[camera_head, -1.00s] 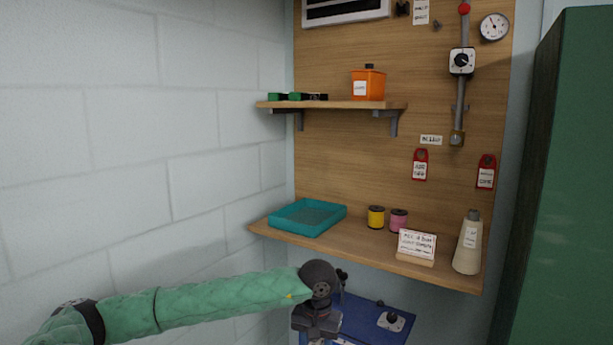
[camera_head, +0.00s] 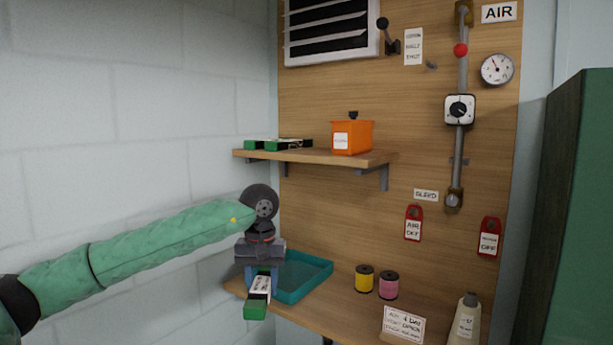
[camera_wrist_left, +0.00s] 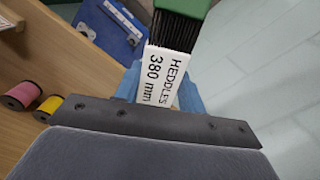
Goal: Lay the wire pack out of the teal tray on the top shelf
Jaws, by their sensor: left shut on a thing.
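My left gripper (camera_head: 262,276) is shut on a wire pack (camera_head: 259,296), which has a white label and green ends. It holds the pack in front of the teal tray (camera_head: 318,272), below the top shelf (camera_head: 350,158). In the left wrist view the pack's label (camera_wrist_left: 164,78) reads "HEDDLES 380 mm", between the blue fingers of my gripper (camera_wrist_left: 160,88). The visible part of the tray's floor is empty; my gripper hides its left part. My right gripper is not in view.
Yellow (camera_head: 364,280) and pink (camera_head: 388,286) spools, a sign (camera_head: 403,323) and a cone (camera_head: 465,322) stand on the lower shelf.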

